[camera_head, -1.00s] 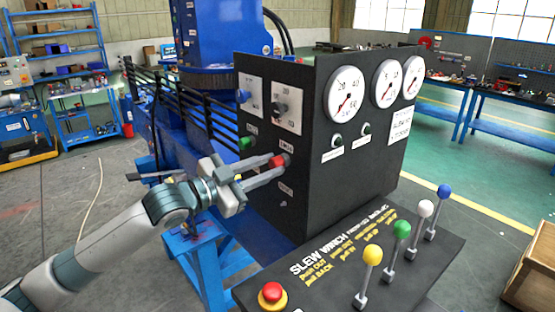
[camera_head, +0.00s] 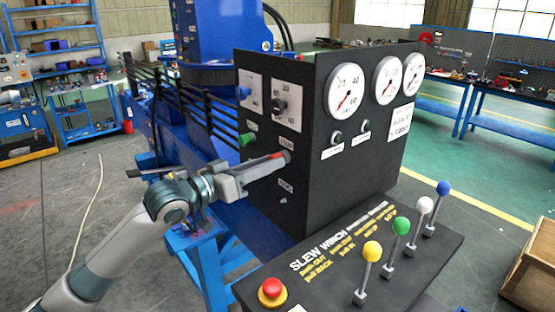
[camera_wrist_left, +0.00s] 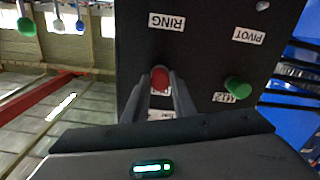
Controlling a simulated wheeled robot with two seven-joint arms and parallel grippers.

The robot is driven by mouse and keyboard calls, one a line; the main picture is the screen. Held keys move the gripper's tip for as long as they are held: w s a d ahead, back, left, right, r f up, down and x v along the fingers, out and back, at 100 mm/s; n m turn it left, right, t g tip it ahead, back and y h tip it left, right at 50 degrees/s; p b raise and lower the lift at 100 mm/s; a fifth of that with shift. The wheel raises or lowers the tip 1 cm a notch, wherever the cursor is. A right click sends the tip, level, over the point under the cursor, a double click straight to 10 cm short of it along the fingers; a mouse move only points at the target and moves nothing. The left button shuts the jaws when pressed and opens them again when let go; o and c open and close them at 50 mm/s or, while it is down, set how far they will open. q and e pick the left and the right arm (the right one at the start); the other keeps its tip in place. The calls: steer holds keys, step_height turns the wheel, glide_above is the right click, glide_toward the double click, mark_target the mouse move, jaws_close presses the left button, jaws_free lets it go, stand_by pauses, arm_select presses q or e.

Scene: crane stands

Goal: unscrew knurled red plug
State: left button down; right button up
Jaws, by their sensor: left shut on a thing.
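The red plug (camera_head: 275,156) sits on the left side face of the black control cabinet, beside a small label. My left gripper (camera_head: 277,158) reaches it from the left, and its fingers are shut on the plug, hiding most of it. In the left wrist view the red plug (camera_wrist_left: 159,79) shows between the two fingertips (camera_wrist_left: 160,82), near the "RING" label. My right gripper is not in view.
A green plug (camera_head: 246,139) sits nearby on the same face, and a blue knob (camera_head: 243,93) above it. The console (camera_head: 335,255) in front carries several ball-topped levers and a red mushroom button (camera_head: 271,288). Black railings stand behind.

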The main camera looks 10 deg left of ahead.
arm_select(q)
steer(key=shift+f+n, duration=0.15)
steer(key=shift+n, duration=0.15)
steer(key=shift+n, duration=2.4)
steer(key=shift+n, duration=2.6)
